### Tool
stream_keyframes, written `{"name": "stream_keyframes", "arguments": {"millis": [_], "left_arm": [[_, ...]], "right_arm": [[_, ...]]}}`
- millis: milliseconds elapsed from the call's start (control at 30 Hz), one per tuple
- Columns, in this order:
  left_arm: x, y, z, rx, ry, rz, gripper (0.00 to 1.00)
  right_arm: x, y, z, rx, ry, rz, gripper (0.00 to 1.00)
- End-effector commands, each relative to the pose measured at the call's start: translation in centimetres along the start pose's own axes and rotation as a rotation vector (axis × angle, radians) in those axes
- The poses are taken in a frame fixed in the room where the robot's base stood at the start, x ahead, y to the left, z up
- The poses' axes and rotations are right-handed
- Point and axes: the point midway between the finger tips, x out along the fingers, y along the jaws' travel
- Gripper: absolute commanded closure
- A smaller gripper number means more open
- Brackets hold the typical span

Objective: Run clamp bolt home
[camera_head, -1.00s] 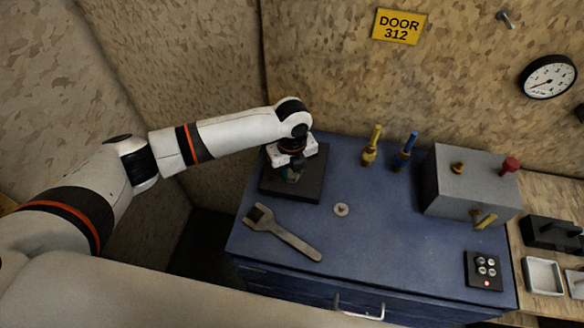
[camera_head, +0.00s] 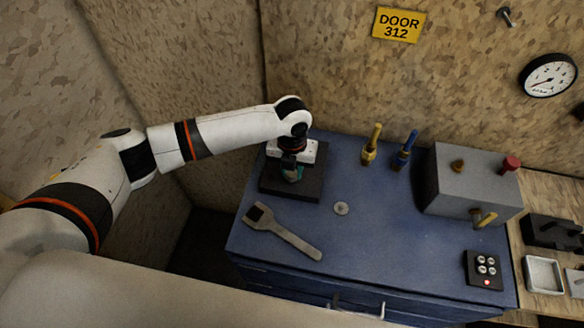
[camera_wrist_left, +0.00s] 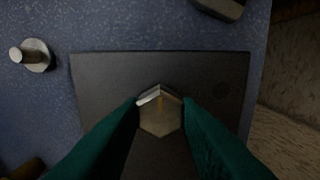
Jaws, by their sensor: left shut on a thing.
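The clamp bolt shows in the left wrist view as a six-sided metal head (camera_wrist_left: 160,120) over a dark square plate (camera_wrist_left: 95,85). In the head view that plate (camera_head: 313,188) lies at the back left of the blue bench top. My left gripper (camera_head: 292,174) points down over the plate. Its two green fingers are shut on opposite sides of the bolt head, as the left wrist view (camera_wrist_left: 160,113) shows. The bolt's shank is hidden beneath the head, so I cannot tell how deep it sits. My right gripper is not in view.
Yellow (camera_head: 371,147) and blue (camera_head: 404,153) handled items stand behind. A grey box (camera_head: 470,185) and a button pad (camera_head: 484,269) are right.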

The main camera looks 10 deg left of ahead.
Motion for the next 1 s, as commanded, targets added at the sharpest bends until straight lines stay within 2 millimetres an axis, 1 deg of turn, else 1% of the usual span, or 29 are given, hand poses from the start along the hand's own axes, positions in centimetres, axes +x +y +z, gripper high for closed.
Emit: {"name": "stream_keyframes", "arguments": {"millis": [467, 500, 600, 867, 1000], "left_arm": [[-0.15, 0.03, -0.1, 0.013, 0.003, 0.001, 0.94], [-0.15, 0.03, -0.1, 0.013, 0.003, 0.001, 0.64], [-0.12, 0.03, -0.08, 0.012, 0.003, 0.001, 0.49], [-0.07, 0.01, -0.03, 0.011, 0.001, 0.0, 0.49], [-0.86, 0.02, -0.11, 0.011, 0.003, 0.001, 0.49]], "right_arm": [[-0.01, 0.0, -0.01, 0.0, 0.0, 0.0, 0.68], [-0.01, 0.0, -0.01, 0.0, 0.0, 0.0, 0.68], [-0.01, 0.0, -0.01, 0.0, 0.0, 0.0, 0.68], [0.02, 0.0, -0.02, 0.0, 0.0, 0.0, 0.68], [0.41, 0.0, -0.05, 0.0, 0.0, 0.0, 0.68]]}}
